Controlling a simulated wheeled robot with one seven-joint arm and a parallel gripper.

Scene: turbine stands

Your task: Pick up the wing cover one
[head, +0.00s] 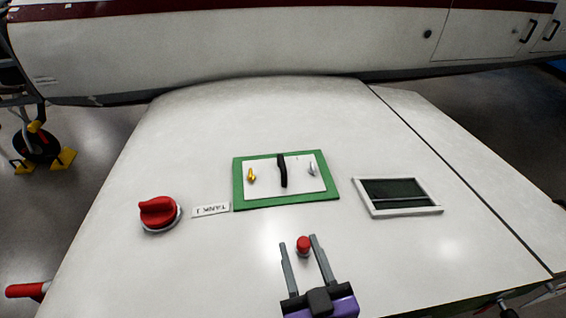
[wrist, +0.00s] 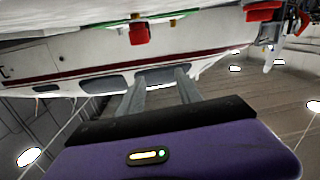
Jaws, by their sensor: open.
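A white panel with a black upright handle (head: 283,172) lies in a green frame (head: 238,185) on the wing; it looks like the wing cover. A gold latch (head: 251,175) sits left of the handle and a silver latch (head: 312,169) right of it. My gripper (head: 299,241) is open, in front of and below the green frame in the head view, apart from the panel. A small red knob (head: 303,243) shows between its fingertips; I cannot tell its depth from them. In the wrist view my gripper (wrist: 158,76) is open and empty, with the aircraft body beyond.
A large red cap (head: 158,211) stands on the left of the wing beside a "TANK 1" label (head: 211,210). A white-framed dark opening (head: 398,196) is on the right. The white aircraft body (head: 230,45) rises behind.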

